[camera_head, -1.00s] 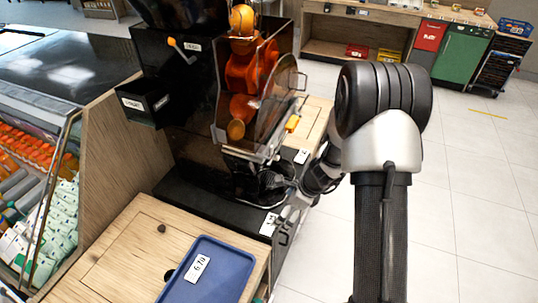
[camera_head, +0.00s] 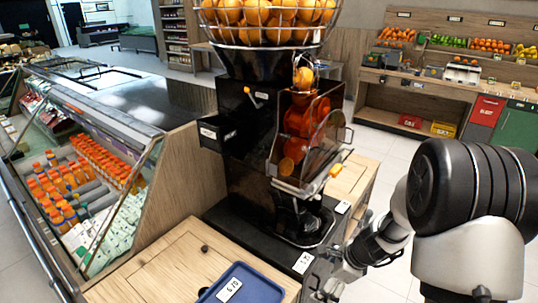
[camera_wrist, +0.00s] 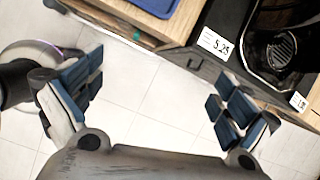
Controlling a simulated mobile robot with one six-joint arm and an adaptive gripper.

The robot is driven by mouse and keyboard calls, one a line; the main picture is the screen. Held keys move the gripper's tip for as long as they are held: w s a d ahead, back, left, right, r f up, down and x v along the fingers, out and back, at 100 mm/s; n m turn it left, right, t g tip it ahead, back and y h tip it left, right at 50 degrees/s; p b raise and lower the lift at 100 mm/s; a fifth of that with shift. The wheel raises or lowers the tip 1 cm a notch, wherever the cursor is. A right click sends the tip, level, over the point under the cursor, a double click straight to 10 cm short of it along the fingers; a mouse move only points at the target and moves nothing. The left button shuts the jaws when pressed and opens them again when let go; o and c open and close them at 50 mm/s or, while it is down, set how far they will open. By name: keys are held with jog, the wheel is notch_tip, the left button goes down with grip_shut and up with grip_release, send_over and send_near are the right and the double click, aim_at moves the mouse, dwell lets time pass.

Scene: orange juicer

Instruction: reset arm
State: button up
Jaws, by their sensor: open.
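My gripper (camera_wrist: 158,98) is open and empty. In the wrist view its two blue-padded fingers stand wide apart above the pale floor tiles. In the head view my gripper (camera_head: 328,285) is small and partly cut off, just right of the counter's front corner, low beside the juicer. The black orange juicer (camera_head: 250,150) stands on the counter, with a wire basket of oranges on top. Its dark base (camera_wrist: 285,50) fills the upper right of the wrist view. My arm extends at the right of the head view.
A blue tray (camera_head: 243,285) lies on the wooden counter (camera_head: 165,262) left of my gripper. A glass-sided chiller (camera_head: 90,190) with orange bottles is at the left. A produce stand (camera_head: 400,92) is at the back right. The floor at the right is free.

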jog(key=s+a+r+n, duration=0.2)
jog(key=s+r+n, duration=0.35)
jog(key=r, duration=0.35)
jog(key=s+a+r+n, duration=0.35)
jog(key=r+n, duration=0.25)
jog(key=r, duration=0.3)
jog(key=s+d+r+n+t+h, duration=0.1)
jog(key=s+d+r+n+h, duration=0.1)
jog(key=s+n, duration=0.3)
jog(key=s+d+r+n+h, duration=0.1)
jog(key=s+r+n, duration=0.4)
jog(key=s, duration=0.6)
jog(key=shift+s+d+n+t+h, duration=0.15)
jog(key=shift+d+n+t+h, duration=0.2)
jog(key=shift+d+t+h, duration=0.05)
